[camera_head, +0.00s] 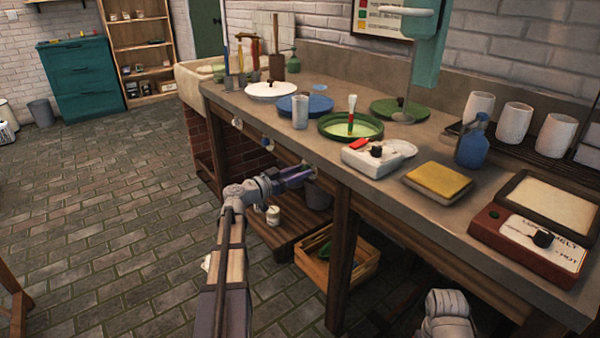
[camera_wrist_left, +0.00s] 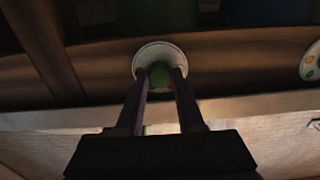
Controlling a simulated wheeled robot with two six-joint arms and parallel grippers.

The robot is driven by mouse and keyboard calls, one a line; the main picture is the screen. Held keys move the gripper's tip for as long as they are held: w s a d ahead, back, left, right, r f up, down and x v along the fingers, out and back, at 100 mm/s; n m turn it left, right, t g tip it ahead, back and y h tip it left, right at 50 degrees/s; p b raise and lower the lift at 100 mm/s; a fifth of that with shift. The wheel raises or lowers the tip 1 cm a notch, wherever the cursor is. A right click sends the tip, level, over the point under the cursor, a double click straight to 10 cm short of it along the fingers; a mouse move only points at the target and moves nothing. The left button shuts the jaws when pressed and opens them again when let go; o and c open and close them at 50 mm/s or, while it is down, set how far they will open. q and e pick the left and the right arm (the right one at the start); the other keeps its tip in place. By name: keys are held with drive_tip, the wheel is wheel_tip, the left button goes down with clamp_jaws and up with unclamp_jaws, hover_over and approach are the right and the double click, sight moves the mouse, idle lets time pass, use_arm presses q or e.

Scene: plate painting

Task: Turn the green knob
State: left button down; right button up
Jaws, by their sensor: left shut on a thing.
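The green knob (camera_wrist_left: 160,76) shows in the left wrist view, in front of a round white plate (camera_wrist_left: 160,50) on the wooden front of the bench. My left gripper (camera_wrist_left: 163,82) has its two dark fingers on either side of the knob and is shut on it. In the head view my left gripper (camera_head: 303,172) reaches the bench front below the worktop edge, and the knob is hidden there by the fingers. My right gripper is not in view; only a piece of my right arm shows at the bottom.
A second round plate with coloured dots (camera_wrist_left: 312,62) is at the right in the left wrist view. The worktop (camera_head: 330,167) holds a green dish (camera_head: 377,135), a yellow sponge (camera_head: 439,179) and a red-and-white box (camera_head: 525,250). A wooden crate (camera_head: 365,268) stands below. The floor at left is clear.

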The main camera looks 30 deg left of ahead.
use_arm(q)
drive_tip(key=c, duration=0.5)
unclamp_jaws()
drive_tip(key=shift+v, duration=3.9)
drive_tip(key=shift+f, duration=0.1)
